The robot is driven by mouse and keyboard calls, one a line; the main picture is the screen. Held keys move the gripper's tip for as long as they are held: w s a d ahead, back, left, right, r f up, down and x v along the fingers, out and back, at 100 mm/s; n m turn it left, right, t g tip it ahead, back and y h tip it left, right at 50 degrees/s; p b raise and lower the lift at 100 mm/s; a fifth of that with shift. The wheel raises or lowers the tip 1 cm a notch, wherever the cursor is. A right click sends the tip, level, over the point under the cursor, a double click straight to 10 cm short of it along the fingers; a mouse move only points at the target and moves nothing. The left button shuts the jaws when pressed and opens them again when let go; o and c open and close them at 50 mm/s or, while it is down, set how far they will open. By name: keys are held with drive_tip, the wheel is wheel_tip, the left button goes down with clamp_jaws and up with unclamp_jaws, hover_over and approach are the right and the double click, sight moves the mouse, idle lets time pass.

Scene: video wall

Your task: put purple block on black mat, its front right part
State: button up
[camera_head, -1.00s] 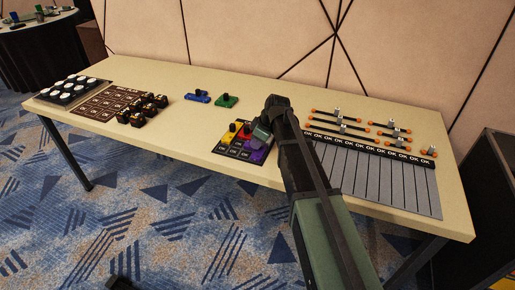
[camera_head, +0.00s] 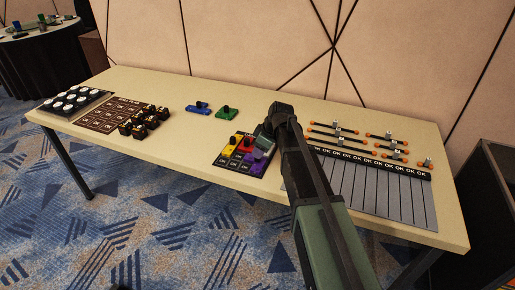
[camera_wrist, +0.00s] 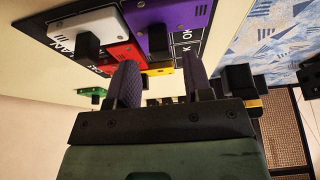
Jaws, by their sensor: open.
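The purple block (camera_head: 253,169) lies on the front right part of the black mat (camera_head: 223,161), which has OK-marked cells. My gripper (camera_head: 263,152) is just above and behind it in the head view, partly covering the mat's right side. In the wrist view the purple block (camera_wrist: 192,18) is at the top, its black knob just beyond the gap between my open fingers (camera_wrist: 160,72). The fingers are apart, with no block held between them. An OK-marked part of the mat (camera_wrist: 191,48) shows beside the purple block.
A yellow block (camera_head: 228,151), a red block (camera_head: 242,147) and a white block (camera_wrist: 85,22) are close by on the mat's area. Blue (camera_head: 199,108) and green blocks (camera_head: 227,112) stand behind. A grey slotted panel (camera_head: 370,190) is right; black-and-brown pieces (camera_head: 143,119) are left.

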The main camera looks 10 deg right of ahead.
drive_tip(key=p+v, duration=0.7)
drive_tip(key=v, duration=0.2)
drive_tip(key=s+a+m+g+h, duration=0.1)
drive_tip(key=s+m, duration=0.4)
drive_tip(key=s, duration=0.6)
drive_tip(key=s+a+f+m+g+h, duration=0.1)
drive_tip(key=s+m, duration=0.5)
drive_tip(key=s, duration=0.6)
drive_tip(key=shift+a+f+h+b, duration=0.25)
drive_tip(key=shift+a+h+b, duration=0.05)
drive_tip(key=shift+a+h, duration=0.55)
